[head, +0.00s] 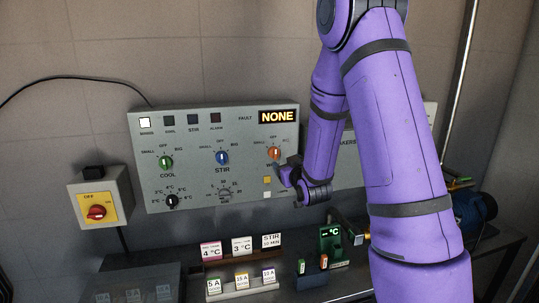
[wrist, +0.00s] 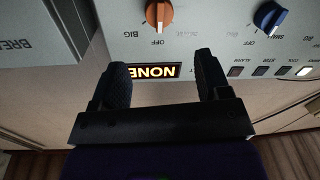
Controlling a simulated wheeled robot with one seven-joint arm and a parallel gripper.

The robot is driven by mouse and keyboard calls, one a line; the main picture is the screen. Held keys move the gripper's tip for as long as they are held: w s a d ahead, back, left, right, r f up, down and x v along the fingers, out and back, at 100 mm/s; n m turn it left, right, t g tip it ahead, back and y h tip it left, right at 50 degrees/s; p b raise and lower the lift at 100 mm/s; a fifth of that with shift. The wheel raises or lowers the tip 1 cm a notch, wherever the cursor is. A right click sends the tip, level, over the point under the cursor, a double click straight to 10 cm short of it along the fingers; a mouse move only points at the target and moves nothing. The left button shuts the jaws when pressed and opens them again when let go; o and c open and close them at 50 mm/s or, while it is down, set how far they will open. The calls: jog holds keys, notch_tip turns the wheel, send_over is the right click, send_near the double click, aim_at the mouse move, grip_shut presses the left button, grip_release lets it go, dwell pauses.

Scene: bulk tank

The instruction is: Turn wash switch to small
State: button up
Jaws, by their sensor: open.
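The wash switch (head: 274,153) is an orange knob at the right of the grey control panel (head: 180,135), with SMALL to its left, OFF above and BIG to its right. It also shows in the wrist view (wrist: 159,14), which sees the panel upside down; its pointer appears to face OFF. My gripper (wrist: 163,65) is open and empty. In the wrist view its two dark fingers stand apart, with the lit NONE display beyond the gap and the orange knob above. In the head view my gripper (head: 283,173) is just below and right of the knob, partly hidden by my arm.
The blue STIR knob (head: 222,157) and green COOL knob (head: 166,162) sit left of the wash switch. A bench below holds label cards (head: 242,246) and fuses. A breakers box (wrist: 35,35) stands beside the panel.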

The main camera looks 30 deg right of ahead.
aim_at(276, 154)
jog(key=x, duration=1.1)
jog(key=shift+f, duration=0.15)
jog(key=c, duration=0.9)
